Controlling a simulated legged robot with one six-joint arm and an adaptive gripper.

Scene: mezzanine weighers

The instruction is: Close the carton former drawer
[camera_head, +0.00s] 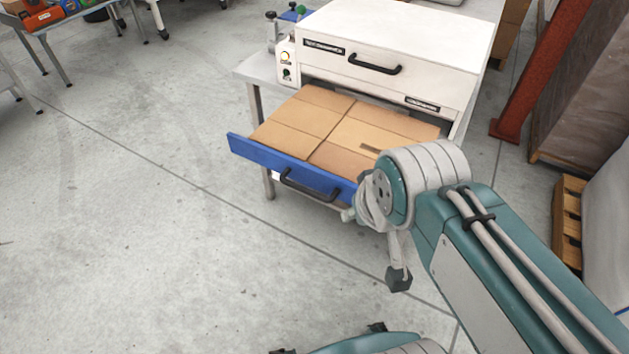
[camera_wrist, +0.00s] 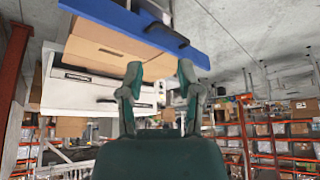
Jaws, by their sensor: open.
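The carton former (camera_head: 400,35) is a white machine on a grey table. Its drawer stands pulled out, with a blue front panel (camera_head: 262,153) and a black bar handle (camera_head: 310,187). Flat brown cartons (camera_head: 300,118) lie in the drawer. The wrist view shows the blue front (camera_wrist: 120,17) and the dark handle (camera_wrist: 163,14) at the top, with the image turned over. My gripper (camera_wrist: 161,72) is open and empty there, with the drawer front beyond its fingertips. In the head view my wrist hides the drawer's near right corner, and a dark fingertip (camera_head: 398,278) hangs below it.
A control box (camera_head: 288,62) with lit buttons stands at the machine's left. A red post (camera_head: 540,70) and a wooden pallet (camera_head: 568,225) with wrapped goods are on the right. The concrete floor (camera_head: 130,230) in front and left is clear.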

